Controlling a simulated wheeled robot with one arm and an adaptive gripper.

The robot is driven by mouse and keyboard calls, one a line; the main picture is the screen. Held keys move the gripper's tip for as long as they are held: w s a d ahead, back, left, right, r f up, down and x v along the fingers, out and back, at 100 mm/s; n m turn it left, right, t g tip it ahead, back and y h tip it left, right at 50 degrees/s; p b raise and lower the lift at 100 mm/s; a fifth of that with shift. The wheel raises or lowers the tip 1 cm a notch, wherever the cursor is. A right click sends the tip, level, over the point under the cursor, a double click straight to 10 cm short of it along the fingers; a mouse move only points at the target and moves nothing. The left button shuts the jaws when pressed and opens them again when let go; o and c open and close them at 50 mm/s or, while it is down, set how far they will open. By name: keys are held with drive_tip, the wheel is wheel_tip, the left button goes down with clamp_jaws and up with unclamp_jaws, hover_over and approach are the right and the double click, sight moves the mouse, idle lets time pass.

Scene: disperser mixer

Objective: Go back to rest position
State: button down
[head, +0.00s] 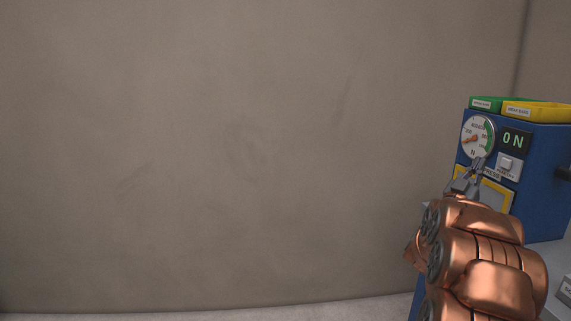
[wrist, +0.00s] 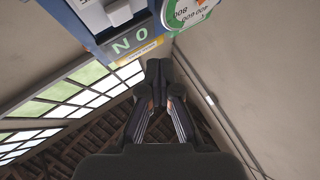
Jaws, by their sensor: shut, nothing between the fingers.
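My gripper (head: 476,166) is in front of the blue disperser mixer (head: 545,185) at the right of the head view, near the lower edge of its dial. My copper-coloured arm hides the lower part of the machine. In the wrist view, my gripper (wrist: 159,75) has its fingers together with nothing between them. The dial (head: 477,137) is round and white with a green arc and an orange pointer. The display (head: 515,141) reads ON, and a white switch (head: 508,166) sits below it. The display also shows upside down in the wrist view (wrist: 132,42).
A green tray (head: 486,103) and a yellow tray (head: 537,111) rest on top of the machine. A yellow-framed panel (head: 496,195) is partly behind my arm. A plain wall (head: 220,150) fills the left and middle. The wrist view shows windows (wrist: 75,98) and roof beams.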

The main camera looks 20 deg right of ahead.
drive_tip(key=w+a+f+n+t+y, duration=0.45)
drive_tip(key=w+a+y, duration=0.2)
drive_tip(key=a, duration=0.25)
drive_tip(key=w+a+f+n+t+y, duration=0.3)
drive_tip(key=w+a+f+y, duration=0.25)
drive_tip(key=w+a, duration=0.25)
drive_tip(key=s+a+f+n+g+y, duration=0.2)
drive_tip(key=a+f+y, duration=0.35)
drive_tip(key=a, duration=0.55)
drive_tip(key=s+a+f+n+g+y, duration=0.2)
drive_tip(key=a+f+y, duration=0.3)
drive_tip(key=a, duration=0.7)
drive_tip(key=s+a+f+n+g+y, duration=0.1)
drive_tip(key=s+a+f+g, duration=0.25)
drive_tip(key=s+a, duration=0.4)
drive_tip(key=s+a+f+n+g+y, duration=0.1)
drive_tip(key=s+a+f+g, duration=0.3)
drive_tip(key=s, duration=0.6)
drive_tip(key=s+a+n+g, duration=0.1)
drive_tip(key=s+a+g, duration=0.15)
drive_tip(key=s, duration=0.75)
drive_tip(key=s+a+g, duration=0.1)
drive_tip(key=s+g, duration=0.2)
drive_tip(key=s, duration=0.6)
wheel_tip(320, 180, up, 20)
drive_tip(key=t+p, duration=0.1)
drive_tip(key=p, duration=1.8)
drive_tip(key=shift+r, duration=0.2)
